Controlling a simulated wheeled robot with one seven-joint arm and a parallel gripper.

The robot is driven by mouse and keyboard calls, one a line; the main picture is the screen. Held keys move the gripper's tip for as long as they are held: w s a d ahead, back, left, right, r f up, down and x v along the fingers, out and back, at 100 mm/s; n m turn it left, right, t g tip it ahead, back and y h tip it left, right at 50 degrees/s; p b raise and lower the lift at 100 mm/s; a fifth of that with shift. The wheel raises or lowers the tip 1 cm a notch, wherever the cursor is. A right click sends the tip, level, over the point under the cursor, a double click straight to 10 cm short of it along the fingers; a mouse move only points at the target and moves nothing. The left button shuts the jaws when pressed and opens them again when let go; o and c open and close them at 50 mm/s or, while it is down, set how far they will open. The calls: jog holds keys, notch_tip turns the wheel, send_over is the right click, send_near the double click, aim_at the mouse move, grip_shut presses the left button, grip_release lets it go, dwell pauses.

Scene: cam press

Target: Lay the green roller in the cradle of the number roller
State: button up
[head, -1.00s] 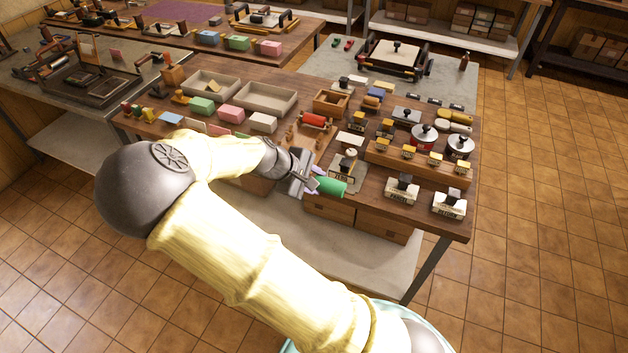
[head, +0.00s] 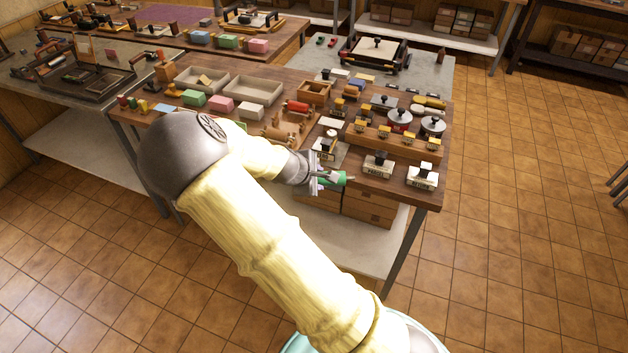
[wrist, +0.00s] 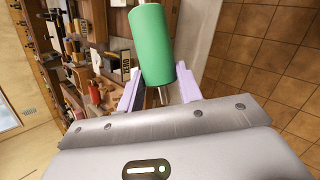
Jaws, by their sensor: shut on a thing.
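The green roller (head: 338,178) is held in my gripper (head: 323,180) in front of the table's front edge, above the level of the lower shelf. In the wrist view the green roller (wrist: 153,45) stands lengthwise away from my gripper (wrist: 158,88), whose pale fingers are shut on its near end, at a thin metal shaft. A wooden frame (head: 284,127) with a red roller (head: 297,106) at its back sits on the table, up and to the left of my gripper. It looks like the number roller, but I cannot make out its cradle clearly.
A stamp on a grey plate (head: 325,150) stands near the table edge, close behind my gripper. Two white-based stamps (head: 377,168) (head: 422,177) stand at the right front corner. A wooden stamp rack (head: 380,140) lies behind them. The floor to the right is clear.

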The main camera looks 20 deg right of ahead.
jog(key=shift+w+d+f+n+t+y, duration=0.25)
jog(key=shift+d+f+n+t+y, duration=0.1)
jog(key=shift+f+n, duration=0.2)
jog(key=s+a+f+n+t+y, duration=0.2)
jog(key=f+n+y, duration=0.3)
jog(key=f+n, duration=0.4)
jog(key=shift+s+a+f, duration=0.25)
jog(key=shift+s+f, duration=0.25)
jog(key=shift+s, duration=0.05)
jog(key=shift+w+a+y, duration=0.1)
jog(key=shift+a+y, duration=0.05)
jog(key=shift+y, duration=0.1)
jog(key=shift+a, duration=0.35)
